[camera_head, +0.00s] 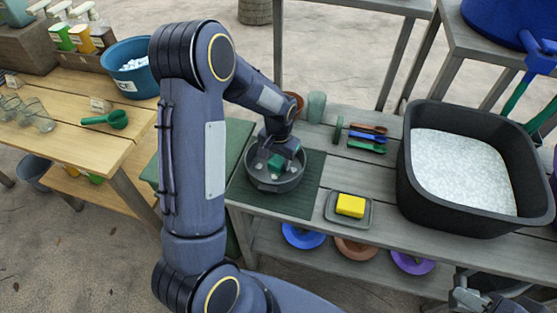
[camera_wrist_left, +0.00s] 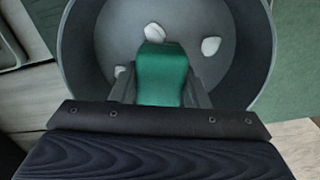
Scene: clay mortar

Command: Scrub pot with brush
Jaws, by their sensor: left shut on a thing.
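A dark grey pot (camera_head: 262,182) stands on a green mat on the grey slatted bench. My left gripper (camera_head: 278,164) is down over the pot and shut on a green brush (camera_head: 276,163). In the left wrist view the green brush (camera_wrist_left: 161,75) sits between the fingers, inside the pot (camera_wrist_left: 232,50). Several white lumps (camera_wrist_left: 211,46) lie on the pot's floor. The brush's lower end is hidden, so I cannot tell whether it touches the pot's floor. My right gripper (camera_head: 468,298) shows only in part at the bottom right; its fingers are not clear.
A yellow sponge (camera_head: 350,205) lies on a grey tray (camera_head: 331,212) right of the green mat (camera_head: 305,200). A large black tub (camera_head: 407,185) with white foam stands further right. Colored utensils (camera_head: 367,138) and a green cup (camera_head: 316,106) are behind. A wooden table (camera_head: 60,145) stands left.

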